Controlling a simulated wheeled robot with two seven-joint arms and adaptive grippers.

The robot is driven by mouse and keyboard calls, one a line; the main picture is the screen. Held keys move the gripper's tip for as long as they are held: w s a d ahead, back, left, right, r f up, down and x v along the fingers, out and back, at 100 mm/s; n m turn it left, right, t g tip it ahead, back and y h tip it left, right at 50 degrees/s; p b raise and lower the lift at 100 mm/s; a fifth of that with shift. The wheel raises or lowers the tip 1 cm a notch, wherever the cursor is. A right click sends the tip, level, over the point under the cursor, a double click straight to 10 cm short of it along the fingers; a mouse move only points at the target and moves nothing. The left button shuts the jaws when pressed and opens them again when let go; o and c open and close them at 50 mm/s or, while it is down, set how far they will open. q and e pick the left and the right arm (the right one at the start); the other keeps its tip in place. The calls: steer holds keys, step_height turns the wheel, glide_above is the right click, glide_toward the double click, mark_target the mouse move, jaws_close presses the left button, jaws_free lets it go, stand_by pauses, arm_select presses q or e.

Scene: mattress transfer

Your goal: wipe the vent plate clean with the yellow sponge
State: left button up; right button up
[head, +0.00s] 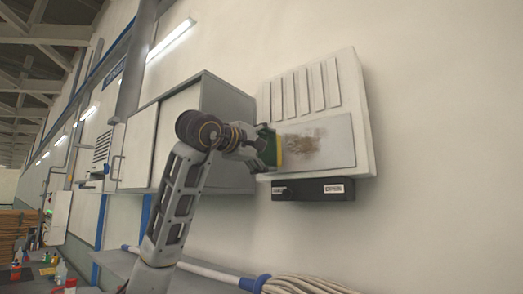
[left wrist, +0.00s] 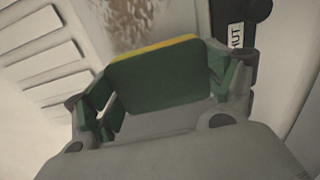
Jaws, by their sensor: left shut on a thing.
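The vent plate (head: 342,140) is a grey panel on the front of a pale wall box, below a row of slots. A brown dirt smear (head: 302,146) covers its left and middle part; the smear also shows in the left wrist view (left wrist: 128,22). My left gripper (head: 262,147) is shut on the sponge, at the left edge of the plate. The sponge (left wrist: 155,75) has a green body and a yellow strip facing the plate. Whether it touches the plate I cannot tell. My right gripper is not in view.
A black bar with white labels (head: 313,189) is fixed under the vent box. A grey wall cabinet (head: 222,100) stands close to the left, behind my left arm. A coiled pale hose (head: 305,285) lies below. The wall to the right is clear.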

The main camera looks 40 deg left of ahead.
mark_target(316, 149)
arm_select(q)
steer(key=shift+w, duration=0.8)
steer(key=shift+w+a+p, duration=0.2)
steer(key=shift+w+p, duration=0.25)
steer(key=shift+w, duration=0.55)
stand_by(0.9)
steer(key=shift+d, duration=0.15)
steer(key=shift+w+d, duration=0.2)
steer(key=shift+d, duration=1.55)
steer(key=shift+d, duration=0.1)
steer(key=shift+w+d, duration=0.15)
steer(key=shift+d, duration=0.75)
steer(key=shift+w+d, duration=0.1)
steer(key=shift+d, duration=0.75)
steer(key=shift+d, duration=0.2)
steer(key=shift+w+d, duration=0.2)
steer(key=shift+d, duration=1.55)
steer(key=shift+d, duration=0.15)
